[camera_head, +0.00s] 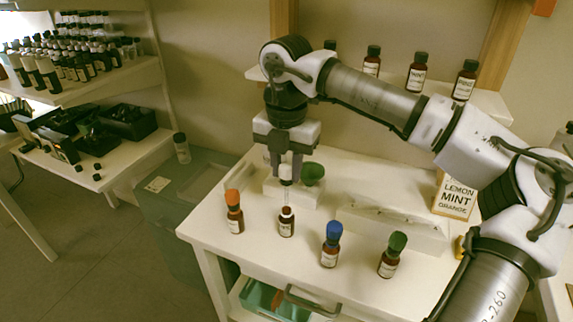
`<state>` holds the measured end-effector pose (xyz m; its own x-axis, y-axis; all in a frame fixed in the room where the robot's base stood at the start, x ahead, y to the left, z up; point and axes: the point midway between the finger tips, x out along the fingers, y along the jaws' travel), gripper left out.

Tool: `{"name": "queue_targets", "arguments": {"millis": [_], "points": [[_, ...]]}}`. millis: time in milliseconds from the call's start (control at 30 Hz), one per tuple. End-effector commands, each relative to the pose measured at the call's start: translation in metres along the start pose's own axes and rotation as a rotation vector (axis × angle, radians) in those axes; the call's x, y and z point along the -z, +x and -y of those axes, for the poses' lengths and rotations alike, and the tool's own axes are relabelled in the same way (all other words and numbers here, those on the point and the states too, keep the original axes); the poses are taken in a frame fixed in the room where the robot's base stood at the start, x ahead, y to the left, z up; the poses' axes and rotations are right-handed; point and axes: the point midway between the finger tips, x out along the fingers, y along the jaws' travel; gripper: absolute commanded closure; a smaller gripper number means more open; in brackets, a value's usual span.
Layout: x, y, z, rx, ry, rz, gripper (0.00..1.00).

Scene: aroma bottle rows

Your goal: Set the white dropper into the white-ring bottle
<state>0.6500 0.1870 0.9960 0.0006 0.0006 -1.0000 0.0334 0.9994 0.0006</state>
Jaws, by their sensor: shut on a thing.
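My gripper (287,178) points down above the white table and is shut on the white dropper (286,174). The dropper hangs upright, with its thin pipette pointing down. The white-ring bottle (286,224) is small and brown with a pale label and stands upright on the table. It is right below the dropper, and the pipette tip is at or just inside its mouth; I cannot tell which. The dropper's white head is clearly above the bottle's neck.
A white block (292,193) stands behind with a green dropper top (313,172) on it. Bottles with orange (234,211), blue (331,244) and green (393,254) tops stand nearby. Brown bottles line a back shelf (490,101).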

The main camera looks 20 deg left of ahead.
Motion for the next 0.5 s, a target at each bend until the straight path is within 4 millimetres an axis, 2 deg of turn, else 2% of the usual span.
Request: {"name": "queue_targets", "arguments": {"millis": [500], "points": [[-0.0001,0.0029,0.0002,0.0,0.001,0.0,0.79]]}}
